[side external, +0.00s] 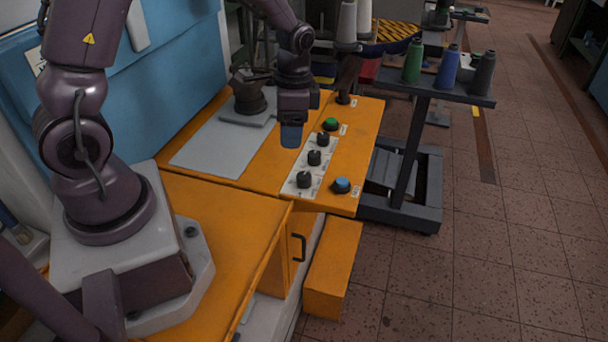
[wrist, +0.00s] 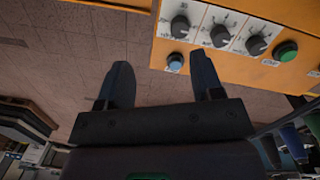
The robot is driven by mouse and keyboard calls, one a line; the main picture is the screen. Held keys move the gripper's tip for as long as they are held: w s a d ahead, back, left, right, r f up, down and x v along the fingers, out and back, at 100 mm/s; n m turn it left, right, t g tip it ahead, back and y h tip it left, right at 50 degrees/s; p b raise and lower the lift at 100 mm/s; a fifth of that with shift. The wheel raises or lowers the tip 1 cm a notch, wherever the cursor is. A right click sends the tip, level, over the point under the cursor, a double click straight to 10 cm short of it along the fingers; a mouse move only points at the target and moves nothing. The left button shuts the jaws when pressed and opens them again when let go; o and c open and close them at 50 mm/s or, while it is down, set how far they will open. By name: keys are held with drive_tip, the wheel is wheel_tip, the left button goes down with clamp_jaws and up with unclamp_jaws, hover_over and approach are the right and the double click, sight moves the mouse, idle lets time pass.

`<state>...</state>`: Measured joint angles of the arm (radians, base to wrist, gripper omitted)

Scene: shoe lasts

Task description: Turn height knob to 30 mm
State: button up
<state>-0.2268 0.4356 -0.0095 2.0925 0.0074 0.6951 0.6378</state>
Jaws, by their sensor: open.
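Three black knobs stand in a row on a white panel (side external: 291,184) set in the orange console top. The near knob (side external: 304,179), the middle knob (side external: 314,158) and the far knob (side external: 323,139) also show in the wrist view as the left (wrist: 180,26), middle (wrist: 221,36) and right (wrist: 257,44) knobs. Their labels are too small to read, so I cannot tell which is the height knob. My gripper (side external: 291,136) is above the console, left of the knobs in the side view. In the wrist view my gripper (wrist: 162,75) is open and empty, its fingers apart from the knobs.
A green button (side external: 331,124) and a blue button (side external: 341,185) flank the panel. A grey plate (side external: 215,145) lies left on the console. A dark rack with green (side external: 413,62) and blue (side external: 447,70) thread cones stands behind.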

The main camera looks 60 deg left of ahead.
sight(304, 175)
drive_tip(key=w+f+m, duration=0.1)
drive_tip(key=f, duration=0.3)
drive_tip(key=w+f+m, duration=0.1)
drive_tip(key=f, duration=0.4)
drive_tip(key=w+a+f+m+t, duration=0.1)
drive_tip(key=f+m, duration=0.1)
drive_tip(key=f, duration=0.3)
drive_tip(key=shift+w+f, duration=0.1)
drive_tip(key=shift+f, duration=0.05)
drive_tip(key=c, duration=0.9)
